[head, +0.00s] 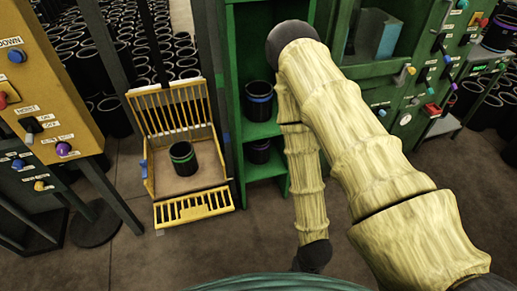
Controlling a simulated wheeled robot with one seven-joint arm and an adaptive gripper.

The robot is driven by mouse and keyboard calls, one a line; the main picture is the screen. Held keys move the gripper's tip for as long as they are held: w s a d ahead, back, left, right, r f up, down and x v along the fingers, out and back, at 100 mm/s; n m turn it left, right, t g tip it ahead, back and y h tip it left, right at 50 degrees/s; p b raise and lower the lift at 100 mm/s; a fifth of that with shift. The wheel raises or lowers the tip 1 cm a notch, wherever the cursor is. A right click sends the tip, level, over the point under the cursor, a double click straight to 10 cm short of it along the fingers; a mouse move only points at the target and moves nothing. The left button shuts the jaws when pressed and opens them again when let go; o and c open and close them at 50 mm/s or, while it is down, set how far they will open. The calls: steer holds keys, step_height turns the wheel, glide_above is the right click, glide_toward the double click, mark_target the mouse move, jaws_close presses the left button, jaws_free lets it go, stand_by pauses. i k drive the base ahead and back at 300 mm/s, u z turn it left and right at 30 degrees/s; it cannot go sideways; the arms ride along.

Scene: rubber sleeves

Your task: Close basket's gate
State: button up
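The yellow basket (150,188) stands on the floor left of centre in the head view, with a barred back panel (172,109). Its gate, a low yellow slotted panel (194,206), is at the front edge. The gate looks folded down and outward, leaving the front open. A black sleeve with a green band (183,158) stands upright inside on the basket's brown floor. My arm reaches in from the lower right, bends at a dark elbow and comes down to a dark joint right of the basket. My gripper's fingers do not show.
A green shelf (265,131) holding black sleeves stands right of the basket. A yellow control panel (52,75) is at left and a green control cabinet (405,95) at right. Many black sleeves stand behind. The floor (190,255) before the basket is clear.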

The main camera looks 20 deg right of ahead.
mark_target(192, 214)
steer(key=z, duration=1.05)
steer(key=k, duration=0.65)
steer(key=u, duration=1.05)
steer(key=i, duration=0.5)
